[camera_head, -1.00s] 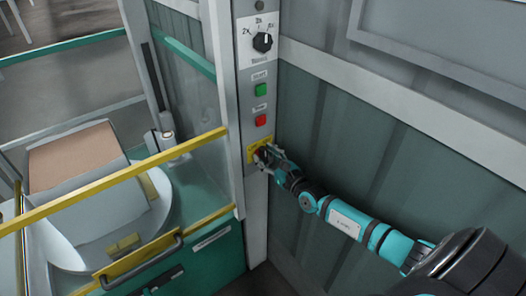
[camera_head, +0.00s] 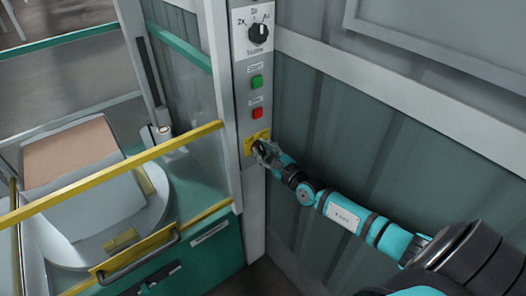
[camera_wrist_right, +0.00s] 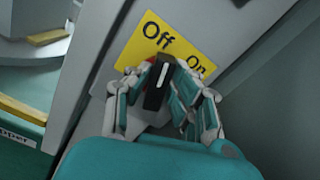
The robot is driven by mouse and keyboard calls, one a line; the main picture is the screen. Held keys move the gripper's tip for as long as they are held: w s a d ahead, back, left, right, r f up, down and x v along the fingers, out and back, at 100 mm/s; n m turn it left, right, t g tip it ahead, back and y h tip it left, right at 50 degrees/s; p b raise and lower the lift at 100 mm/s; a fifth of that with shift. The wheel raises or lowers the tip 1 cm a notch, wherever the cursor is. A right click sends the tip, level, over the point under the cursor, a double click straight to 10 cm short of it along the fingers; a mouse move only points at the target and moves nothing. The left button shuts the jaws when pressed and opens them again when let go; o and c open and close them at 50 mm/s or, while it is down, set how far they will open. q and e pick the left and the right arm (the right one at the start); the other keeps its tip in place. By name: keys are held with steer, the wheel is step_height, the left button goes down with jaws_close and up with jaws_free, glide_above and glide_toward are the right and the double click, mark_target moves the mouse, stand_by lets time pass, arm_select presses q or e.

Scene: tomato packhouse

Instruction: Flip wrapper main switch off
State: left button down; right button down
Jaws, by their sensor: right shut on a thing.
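The wrapper main switch sits on a yellow plate (camera_head: 250,139) low on the grey control post. In the right wrist view the plate (camera_wrist_right: 138,50) reads "Off" and "On", and the black switch handle (camera_wrist_right: 155,88) has a white mark. The mark points up in the picture, nearer the "Off" word than the "On" word. A bit of red shows behind the handle. My right gripper (camera_head: 263,151) is at the switch, its fingers on both sides of the handle and shut on it; it also shows in the wrist view (camera_wrist_right: 162,90). My left gripper is out of view.
Above the switch are a red button (camera_head: 257,113), a green button (camera_head: 257,82) and a black selector knob (camera_head: 258,33). A yellow rail (camera_head: 110,172) and a wrapped load (camera_head: 85,190) on a turntable stand left. A ribbed wall (camera_head: 400,140) lies right.

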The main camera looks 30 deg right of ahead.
steer(key=shift+n, duration=1.2)
steer(key=c, duration=1.2)
jaws_free()
steer(key=shift+a, duration=0.1)
